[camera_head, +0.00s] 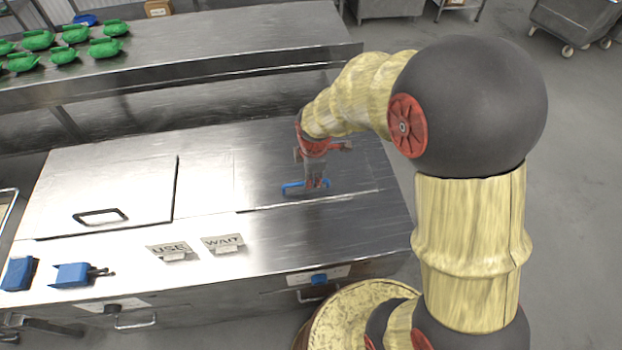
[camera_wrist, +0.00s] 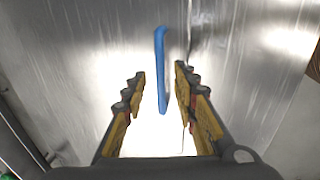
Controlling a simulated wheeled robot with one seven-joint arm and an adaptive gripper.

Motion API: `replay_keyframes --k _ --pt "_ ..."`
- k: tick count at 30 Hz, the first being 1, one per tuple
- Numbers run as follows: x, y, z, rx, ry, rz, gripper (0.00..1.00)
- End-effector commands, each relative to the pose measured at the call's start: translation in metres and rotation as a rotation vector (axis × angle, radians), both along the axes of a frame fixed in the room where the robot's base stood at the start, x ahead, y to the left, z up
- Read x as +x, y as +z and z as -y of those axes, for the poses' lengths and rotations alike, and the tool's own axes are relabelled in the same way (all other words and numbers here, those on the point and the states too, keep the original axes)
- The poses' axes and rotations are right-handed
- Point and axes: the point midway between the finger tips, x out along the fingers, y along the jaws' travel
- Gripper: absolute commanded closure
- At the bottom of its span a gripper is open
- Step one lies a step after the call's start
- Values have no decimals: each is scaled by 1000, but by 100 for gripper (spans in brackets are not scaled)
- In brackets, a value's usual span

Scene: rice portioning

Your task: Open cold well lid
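The steel counter holds two flat lids. The right lid (camera_head: 262,155) has a blue handle (camera_head: 293,185) and lies flat, closed. The left lid (camera_head: 110,185) has a black handle (camera_head: 100,215) and also lies flat. My gripper (camera_head: 318,184) is over the right lid, close to the blue handle. In the wrist view the blue handle (camera_wrist: 161,70) lies lengthwise ahead, its near end between the two fingers of my gripper (camera_wrist: 159,82). The fingers are apart and do not touch it. My arm hides part of the right lid.
USE (camera_head: 169,250) and WAIT (camera_head: 222,243) signs stand on the counter's front strip. Blue items (camera_head: 72,275) lie at its front left. A raised steel shelf (camera_head: 200,55) behind carries several green bowls (camera_head: 38,40). Open floor lies to the right.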

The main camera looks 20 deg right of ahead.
Motion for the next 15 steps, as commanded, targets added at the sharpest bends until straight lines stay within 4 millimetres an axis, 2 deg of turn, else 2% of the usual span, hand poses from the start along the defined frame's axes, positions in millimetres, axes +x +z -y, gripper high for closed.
replay_keyframes --k 1,6,15 --pt "1 -8 0 0 0 -1 71" --pt "5 -22 1 0 -1 1 71" --pt "5 -25 1 0 -1 3 71"
